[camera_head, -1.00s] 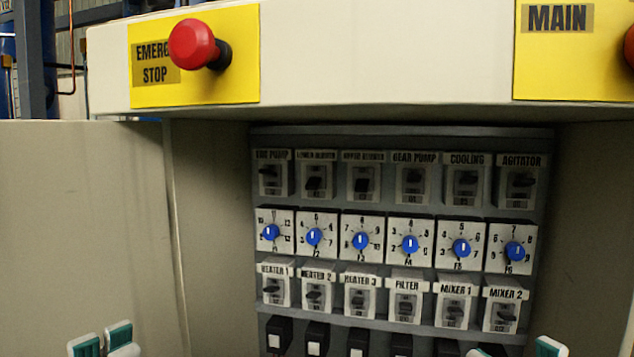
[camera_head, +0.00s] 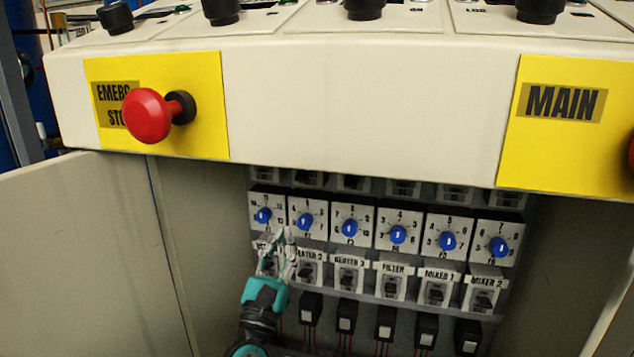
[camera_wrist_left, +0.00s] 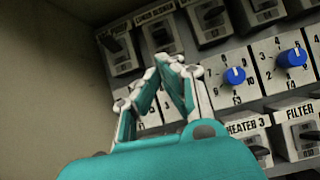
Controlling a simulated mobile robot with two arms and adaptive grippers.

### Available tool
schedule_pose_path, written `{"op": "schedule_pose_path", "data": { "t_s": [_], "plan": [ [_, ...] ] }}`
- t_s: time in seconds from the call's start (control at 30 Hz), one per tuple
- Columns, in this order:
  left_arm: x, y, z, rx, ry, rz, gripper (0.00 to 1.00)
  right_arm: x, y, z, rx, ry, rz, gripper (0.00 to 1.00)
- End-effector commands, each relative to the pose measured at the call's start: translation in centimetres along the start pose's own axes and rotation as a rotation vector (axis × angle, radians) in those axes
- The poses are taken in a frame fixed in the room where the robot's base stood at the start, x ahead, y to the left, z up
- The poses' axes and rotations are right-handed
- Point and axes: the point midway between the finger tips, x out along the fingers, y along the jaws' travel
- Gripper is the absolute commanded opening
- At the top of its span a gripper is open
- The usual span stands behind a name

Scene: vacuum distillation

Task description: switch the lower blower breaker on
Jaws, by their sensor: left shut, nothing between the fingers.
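The lower blower breaker (camera_wrist_left: 162,37) is in the top row, second from the left, in the left wrist view. Its label is partly cut and its lever position is not clear. In the head view the cabinet overhang hides most of it, leaving only its lower edge (camera_head: 308,179). My left gripper (camera_head: 277,238) is shut and empty, in front of the left end of the panel between the dials and the heater breakers. In the left wrist view its fingertips (camera_wrist_left: 176,66) show below the lower blower breaker, apart from it. My right gripper is out of view.
The overhanging cabinet edge (camera_head: 370,120) carries a protruding red emergency stop (camera_head: 148,116). Blue dials (camera_head: 351,227) line the middle row, with heater, filter and mixer breakers (camera_head: 392,283) below. Side walls (camera_head: 95,260) flank the recess.

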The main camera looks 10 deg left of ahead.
Motion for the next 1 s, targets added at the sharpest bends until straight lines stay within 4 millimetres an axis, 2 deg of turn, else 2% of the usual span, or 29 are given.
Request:
{"op": "schedule_pose_path", "data": {
  "t_s": [0.13,0.43,0.53,0.67,1.0],
  "plan": [
    [0.3,0.1,-0.4,-0.073,0.018,-0.005,0.00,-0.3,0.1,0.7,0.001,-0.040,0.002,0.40],
    [0.3,0.1,-0.4,-0.075,0.017,-0.005,0.00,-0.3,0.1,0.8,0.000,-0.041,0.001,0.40],
    [0.9,0.1,-0.3,-0.074,0.015,-0.004,0.00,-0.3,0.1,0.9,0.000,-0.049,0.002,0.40],
    [2.6,0.0,-0.3,-0.075,0.014,-0.004,0.00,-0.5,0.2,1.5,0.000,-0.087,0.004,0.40],
    [8.5,-0.1,-0.5,-0.074,0.015,-0.005,0.00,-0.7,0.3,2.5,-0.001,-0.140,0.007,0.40]
  ]
}}
